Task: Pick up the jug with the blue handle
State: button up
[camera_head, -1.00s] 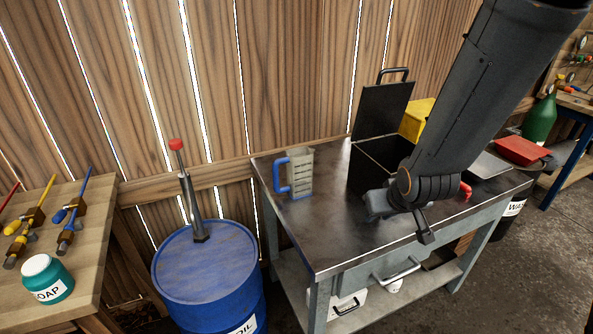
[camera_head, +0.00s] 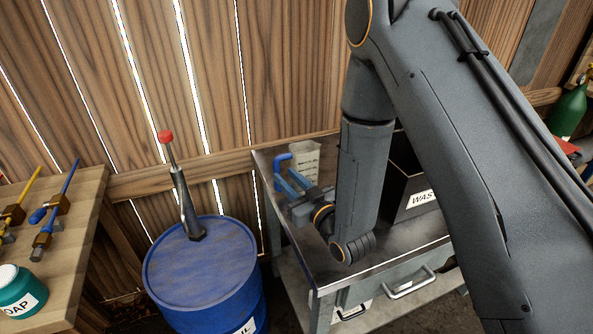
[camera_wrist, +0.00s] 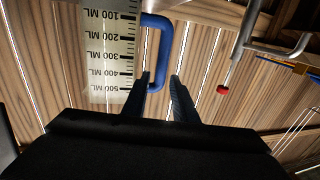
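The clear measuring jug (camera_head: 307,153) stands on the metal workbench, partly hidden by my arm in the head view. Its blue handle (camera_head: 280,162) is on its left side. My gripper (camera_head: 287,181) is open right in front of the handle. In the wrist view the jug (camera_wrist: 108,45) appears inverted at upper left, with black ML marks. The upright bar of the handle (camera_wrist: 165,50) lines up between my two fingertips (camera_wrist: 162,78). The left fingertip overlaps the handle's lower bar there. I cannot tell whether the fingers touch it.
A dark waste box (camera_head: 405,200) stands right of the jug, behind my arm. A blue oil drum (camera_head: 200,270) with a red-topped lever (camera_head: 165,137) stands left of the bench (camera_head: 315,265). A wooden wall rises close behind.

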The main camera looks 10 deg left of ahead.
aim_at(279, 169)
jog(key=p+x, duration=0.1)
jog(key=x, duration=0.3)
jog(key=shift+w+a, duration=0.2)
jog(key=shift+w, duration=0.1)
jog(key=p+x, duration=0.2)
jog(key=x, duration=0.1)
jog(key=p+x, duration=0.1)
jog(key=x, duration=0.1)
jog(key=shift+a+r, duration=0.25)
jog(key=shift+r, duration=0.1)
grip_shut()
